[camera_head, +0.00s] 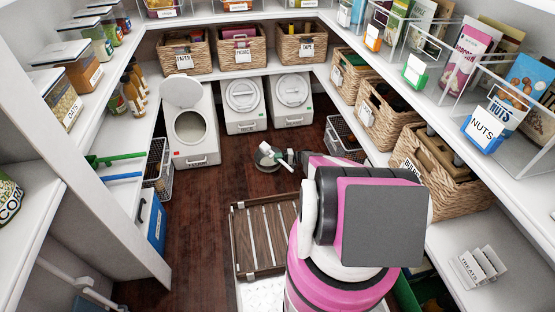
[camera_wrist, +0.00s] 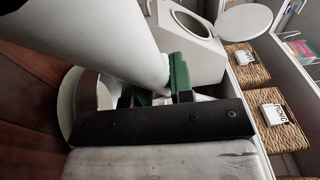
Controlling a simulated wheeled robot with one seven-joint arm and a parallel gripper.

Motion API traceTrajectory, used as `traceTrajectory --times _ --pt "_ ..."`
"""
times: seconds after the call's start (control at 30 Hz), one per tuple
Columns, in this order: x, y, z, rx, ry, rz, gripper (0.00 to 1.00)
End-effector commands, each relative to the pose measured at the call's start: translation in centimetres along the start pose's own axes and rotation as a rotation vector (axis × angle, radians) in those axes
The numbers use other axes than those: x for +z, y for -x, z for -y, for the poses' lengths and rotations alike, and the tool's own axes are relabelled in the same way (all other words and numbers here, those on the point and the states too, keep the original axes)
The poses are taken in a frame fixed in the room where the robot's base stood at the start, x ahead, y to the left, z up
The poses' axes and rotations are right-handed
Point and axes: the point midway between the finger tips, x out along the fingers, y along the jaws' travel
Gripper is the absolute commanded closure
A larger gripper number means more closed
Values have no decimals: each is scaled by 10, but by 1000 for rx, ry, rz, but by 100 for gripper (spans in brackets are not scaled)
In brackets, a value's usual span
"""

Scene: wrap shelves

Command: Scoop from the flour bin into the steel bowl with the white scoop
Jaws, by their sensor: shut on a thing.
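The white scoop (camera_head: 280,161) is held over the steel bowl (camera_head: 263,159), which stands on the dark floor. In the wrist view the scoop (camera_wrist: 85,38) fills the upper left as a large white shape, and the bowl's rim (camera_wrist: 68,103) shows behind it. My gripper (camera_wrist: 160,94) is shut on the scoop, with green parts at the grip; in the head view my arm hides most of it. The flour bin (camera_head: 195,157) is the white bin with its lid raised, behind and left of the bowl. Whether the scoop holds flour is hidden.
Two closed white bins (camera_head: 244,104) stand right of the open one. A slatted wooden crate (camera_head: 238,240) lies in front of the bowl. Shelves with baskets (camera_head: 420,165) line the right side. Dark floor (camera_head: 190,235) is clear at the left.

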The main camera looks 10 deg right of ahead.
Motion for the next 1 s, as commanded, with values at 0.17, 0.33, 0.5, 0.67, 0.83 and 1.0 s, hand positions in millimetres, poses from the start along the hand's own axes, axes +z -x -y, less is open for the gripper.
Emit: traceTrajectory --times 0.17,0.33,0.5,0.67,0.83,1.0 --pt "1 0 2 16 10 -1 100" --pt "4 -1 16 197 119 0 100" --pt "5 -2 26 420 253 -2 100" --pt "5 -2 34 617 370 -2 100" --pt "5 -2 43 813 487 -2 100" --pt "5 -3 51 999 599 -4 100"
